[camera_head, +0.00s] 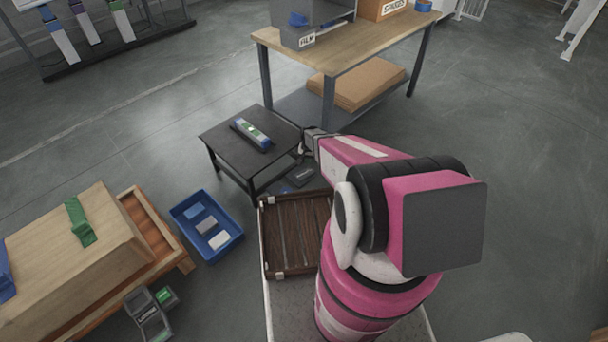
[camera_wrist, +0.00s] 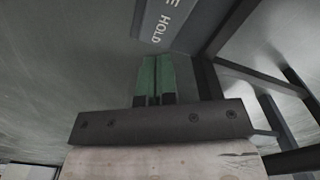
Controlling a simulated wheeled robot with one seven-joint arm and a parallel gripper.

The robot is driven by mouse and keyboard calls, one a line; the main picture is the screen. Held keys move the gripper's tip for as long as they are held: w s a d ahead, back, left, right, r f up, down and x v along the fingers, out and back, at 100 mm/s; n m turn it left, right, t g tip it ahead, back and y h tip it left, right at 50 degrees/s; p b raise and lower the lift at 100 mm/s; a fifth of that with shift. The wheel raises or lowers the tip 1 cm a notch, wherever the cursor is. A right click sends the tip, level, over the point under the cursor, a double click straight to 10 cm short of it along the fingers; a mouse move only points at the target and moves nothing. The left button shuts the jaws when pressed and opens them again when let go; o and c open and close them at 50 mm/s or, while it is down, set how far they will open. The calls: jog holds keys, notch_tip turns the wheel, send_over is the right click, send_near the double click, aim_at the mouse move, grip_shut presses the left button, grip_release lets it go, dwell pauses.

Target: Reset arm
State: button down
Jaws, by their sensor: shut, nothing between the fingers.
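My pink and black arm (camera_head: 400,215) reaches away toward the low dark table. My gripper (camera_head: 302,153) is beside that table's right edge, partly hidden by the arm. In the wrist view, my gripper (camera_wrist: 154,62) points at the floor with its two green fingers side by side. It is shut and holds nothing. A grey plate lettered "HOLD" (camera_wrist: 170,22) lies beyond the fingertips.
The low dark table (camera_head: 225,137) bears a blue, green and white long item (camera_head: 251,134). Behind it stands a wooden workbench (camera_head: 345,48). A blue bin (camera_head: 186,237) and a wooden crate (camera_head: 290,268) are nearer. Open floor (camera_head: 510,130) lies right.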

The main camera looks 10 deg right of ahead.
jog(key=shift+r, duration=0.7)
jog(key=s+r+n, duration=0.1)
jog(key=s+r, duration=0.6)
jog(key=r, duration=0.4)
jog(key=s+r+n, duration=0.2)
jog(key=s+r, duration=0.5)
jog(key=r, duration=0.5)
jog(key=s+r+n, duration=0.1)
jog(key=s+r, duration=0.6)
jog(key=r, duration=0.5)
jog(key=shift+s+r+n, duration=0.2)
jog(key=shift+r+n, duration=0.05)
jog(key=shift+n, duration=0.15)
